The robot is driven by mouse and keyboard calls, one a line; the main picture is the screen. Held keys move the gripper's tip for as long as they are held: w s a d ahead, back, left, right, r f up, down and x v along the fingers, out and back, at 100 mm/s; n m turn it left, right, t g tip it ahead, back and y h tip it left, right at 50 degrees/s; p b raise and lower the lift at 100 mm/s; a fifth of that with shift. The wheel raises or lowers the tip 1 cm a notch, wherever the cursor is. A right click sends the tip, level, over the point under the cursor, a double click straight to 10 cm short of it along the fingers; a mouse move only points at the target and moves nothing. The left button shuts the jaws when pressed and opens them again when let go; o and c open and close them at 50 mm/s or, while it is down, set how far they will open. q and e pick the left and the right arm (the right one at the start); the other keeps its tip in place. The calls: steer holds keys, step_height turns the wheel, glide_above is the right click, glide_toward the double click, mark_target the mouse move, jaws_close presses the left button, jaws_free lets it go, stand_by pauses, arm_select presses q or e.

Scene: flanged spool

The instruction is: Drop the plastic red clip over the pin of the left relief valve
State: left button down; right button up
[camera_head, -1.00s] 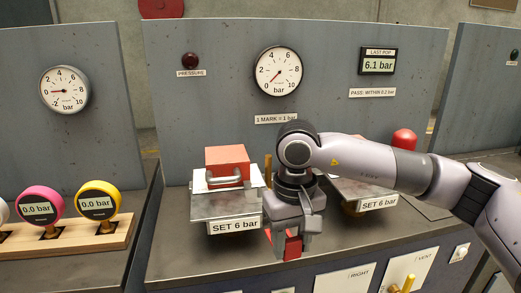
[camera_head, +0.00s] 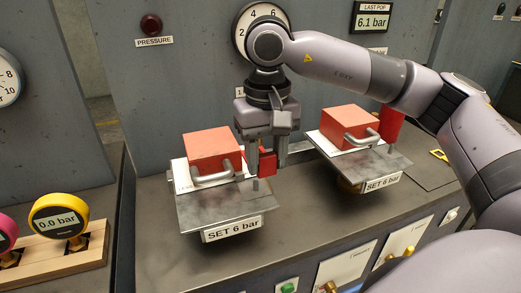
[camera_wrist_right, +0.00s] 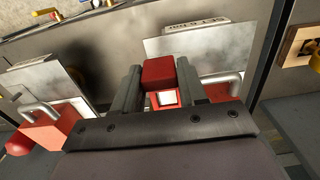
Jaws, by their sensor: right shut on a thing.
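The left relief valve (camera_head: 222,205) has a metal plate with a "SET 6 bar" label and a red block with a grey handle on top. A small grey pin (camera_head: 255,185) stands near the plate's right edge. My right gripper (camera_head: 262,168) points down and is shut on the red clip (camera_head: 267,161), just above and behind the pin. The clip also shows between the fingers in the right wrist view (camera_wrist_right: 158,73), with a pale square opening facing the camera. A gap between clip and pin is hard to judge. My left gripper is not in view.
The right relief valve (camera_head: 382,168) stands to the right with its own red block and handle, and a red cylinder (camera_head: 390,124) behind it. Yellow (camera_head: 58,220) and pink gauges sit in a wooden rack at the left. The bench front between is clear.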

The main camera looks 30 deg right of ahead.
mark_target(266, 174)
steer(key=shift+s+f, duration=0.1)
steer(key=shift+f, duration=0.3)
steer(key=shift+f+b, duration=1.3)
steer(key=shift+f, duration=0.45)
steer(key=shift+f+b, duration=1.9)
steer(key=shift+f, duration=0.25)
steer(key=o, duration=1.1)
steer(key=shift+r, duration=0.1)
step_height(266, 174, up, 7)
steer(key=shift+r, duration=0.1)
